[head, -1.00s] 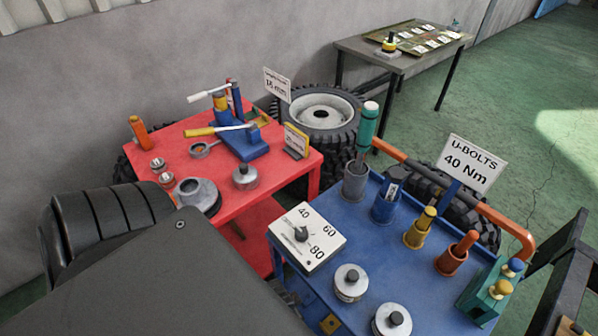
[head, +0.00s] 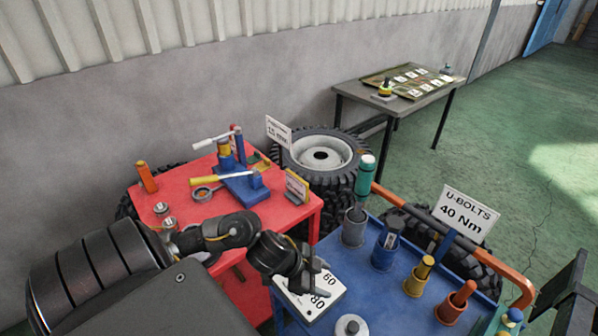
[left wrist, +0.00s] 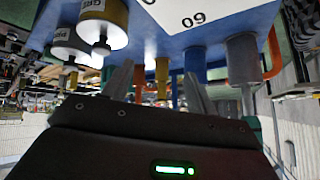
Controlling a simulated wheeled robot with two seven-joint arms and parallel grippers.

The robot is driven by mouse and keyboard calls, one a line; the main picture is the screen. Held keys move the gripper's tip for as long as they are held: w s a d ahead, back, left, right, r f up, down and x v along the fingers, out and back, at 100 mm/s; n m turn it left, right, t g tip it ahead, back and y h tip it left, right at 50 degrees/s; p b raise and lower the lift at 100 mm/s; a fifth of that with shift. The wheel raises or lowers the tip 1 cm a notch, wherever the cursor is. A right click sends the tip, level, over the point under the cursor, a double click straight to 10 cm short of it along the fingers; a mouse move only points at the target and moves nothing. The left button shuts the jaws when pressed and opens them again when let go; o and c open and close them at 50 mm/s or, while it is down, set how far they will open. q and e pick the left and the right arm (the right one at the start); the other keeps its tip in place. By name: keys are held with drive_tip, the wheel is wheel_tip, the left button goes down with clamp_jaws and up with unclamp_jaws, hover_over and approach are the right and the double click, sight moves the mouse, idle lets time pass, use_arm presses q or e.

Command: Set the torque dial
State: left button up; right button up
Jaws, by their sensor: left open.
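The torque dial (head: 325,306) is a white square plate with black numbers on the near left corner of the blue cart (head: 365,285). The 60 and 80 show; its knob is hidden behind my left gripper. My left gripper (head: 312,270) is open and empty, over the dial's upper left part. In the left wrist view the gripper (left wrist: 158,84) has its fingers spread, and the dial plate (left wrist: 190,12) is cut off by the top edge.
Upright coloured holders, including a blue one (head: 386,245) and a yellow one (head: 419,276), stand right of the dial. A round metal piece (head: 351,326) sits in front. The red table (head: 290,215) with tools is at left. An orange rail (head: 440,232) edges the cart.

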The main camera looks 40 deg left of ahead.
use_arm(q)
drive_tip(key=s+a+r+g+y, duration=0.2)
drive_tip(key=s+a+g, duration=0.2)
drive_tip(key=a, duration=0.6)
drive_tip(key=shift+h, duration=0.3)
drive_tip(key=x, duration=1)
drive_tip(key=shift+w+f, duration=0.2)
drive_tip(key=shift+w, duration=0.3)
drive_tip(key=c, duration=1)
